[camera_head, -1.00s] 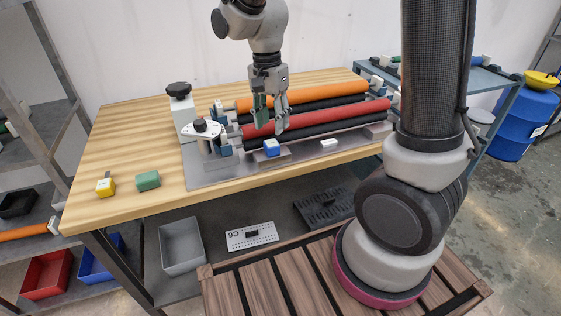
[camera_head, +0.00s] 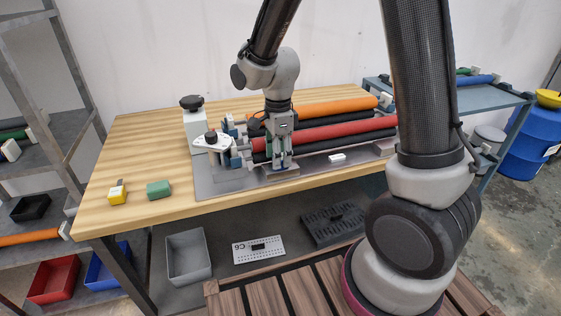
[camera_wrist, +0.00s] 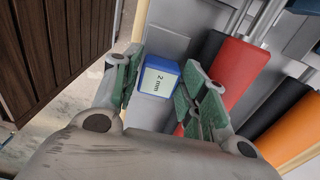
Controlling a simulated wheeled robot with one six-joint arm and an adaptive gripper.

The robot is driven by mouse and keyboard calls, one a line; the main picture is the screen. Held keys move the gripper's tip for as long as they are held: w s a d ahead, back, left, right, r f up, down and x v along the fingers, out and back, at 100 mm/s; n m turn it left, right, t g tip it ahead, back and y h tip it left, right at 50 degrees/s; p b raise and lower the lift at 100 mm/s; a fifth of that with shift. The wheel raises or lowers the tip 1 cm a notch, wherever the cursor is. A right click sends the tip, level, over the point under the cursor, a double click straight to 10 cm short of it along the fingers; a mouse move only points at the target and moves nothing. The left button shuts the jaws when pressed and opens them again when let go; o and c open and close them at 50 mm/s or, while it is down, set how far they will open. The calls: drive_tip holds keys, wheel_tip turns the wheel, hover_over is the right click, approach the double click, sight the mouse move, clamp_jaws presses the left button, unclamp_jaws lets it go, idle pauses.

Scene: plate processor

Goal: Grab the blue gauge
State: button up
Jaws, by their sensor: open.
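The blue gauge (camera_wrist: 160,77) is a small blue block with a white top marked "2 mm". In the wrist view it lies between the two green-padded fingers of my gripper (camera_wrist: 158,88), with the left finger very near it and a gap on the right. In the head view my gripper (camera_head: 283,165) points down at the front of the plate processor, and its fingers mostly hide the gauge. The gripper is open, and I cannot tell if either finger touches the gauge.
Red (camera_head: 330,132) and orange (camera_head: 340,106) rollers lie just behind my gripper. A yellow gauge (camera_head: 118,196) and a green block (camera_head: 158,189) rest at the table's left, where the wooden top is mostly clear.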

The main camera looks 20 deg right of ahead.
drive_tip(key=c, duration=0.8)
